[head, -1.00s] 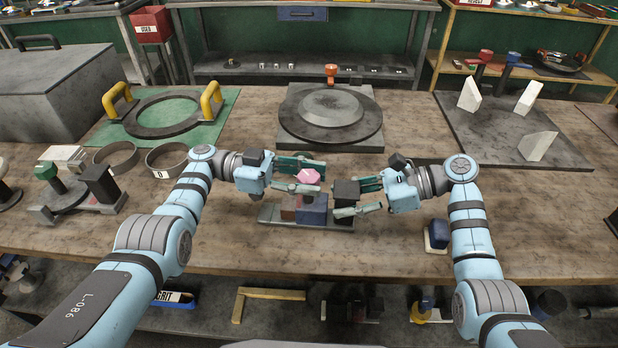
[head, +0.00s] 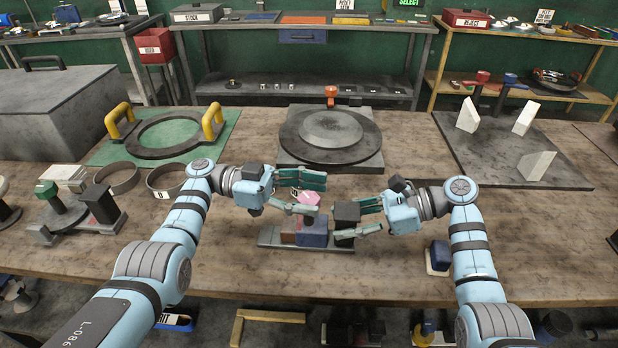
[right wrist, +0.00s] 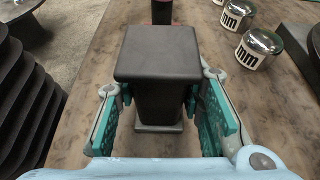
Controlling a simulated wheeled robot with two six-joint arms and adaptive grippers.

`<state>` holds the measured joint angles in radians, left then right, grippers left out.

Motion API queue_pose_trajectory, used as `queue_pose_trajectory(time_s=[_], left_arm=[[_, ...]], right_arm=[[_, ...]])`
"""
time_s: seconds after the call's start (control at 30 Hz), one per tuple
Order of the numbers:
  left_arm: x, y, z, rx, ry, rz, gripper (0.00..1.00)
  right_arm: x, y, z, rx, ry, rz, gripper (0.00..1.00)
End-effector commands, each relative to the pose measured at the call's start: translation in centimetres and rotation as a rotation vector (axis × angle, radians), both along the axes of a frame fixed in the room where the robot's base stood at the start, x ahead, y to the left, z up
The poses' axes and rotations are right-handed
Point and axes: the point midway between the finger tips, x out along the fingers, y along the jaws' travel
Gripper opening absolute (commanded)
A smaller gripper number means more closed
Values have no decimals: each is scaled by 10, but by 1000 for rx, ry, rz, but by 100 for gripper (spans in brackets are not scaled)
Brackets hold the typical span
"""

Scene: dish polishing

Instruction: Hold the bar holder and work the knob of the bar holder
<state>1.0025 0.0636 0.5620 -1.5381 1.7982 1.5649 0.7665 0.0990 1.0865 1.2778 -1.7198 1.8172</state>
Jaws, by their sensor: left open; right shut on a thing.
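The bar holder's grey base (head: 268,238) stands on the wooden bench with a brown block, a blue block (head: 314,236) and a black post (head: 346,214) on it. The pink knob (head: 306,197) sits above the blocks, toward the left. My right gripper (head: 362,220) is shut on the black post. The right wrist view shows the post (right wrist: 155,55) upright between the green finger pads. My left gripper (head: 318,195) is open, with its fingers on either side of the knob. The lower finger hides part of the knob, and I cannot tell whether they touch.
A round dark plate (head: 330,132) on a square base stands behind the holder. A ring with yellow handles (head: 212,121) lies on a green mat at left. A grey board (head: 500,150) with white wedges is at right. A small blue block (head: 438,256) stands near my right forearm.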

Motion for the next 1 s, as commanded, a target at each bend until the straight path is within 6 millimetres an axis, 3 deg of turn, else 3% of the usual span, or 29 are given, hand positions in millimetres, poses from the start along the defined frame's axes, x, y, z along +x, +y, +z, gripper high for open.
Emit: queue_pose_trajectory(time_s=[0.2,0.3,0.43,0.73,0.87,1.0], left_arm=[[-1,0,55,0,-4,-1,55],[-1,0,72,1,-2,-1,55],[-1,0,81,0,2,-1,55],[0,2,79,-9,-33,10,55],[6,15,69,-57,-270,84,55],[11,44,48,-101,-823,237,55]], right_arm=[[0,0,0,-1,0,0,10],[0,0,0,-1,0,0,10],[0,0,0,-1,1,0,10],[0,0,0,-1,1,0,10],[0,0,0,-1,1,0,10],[0,0,0,-1,1,0,10]])
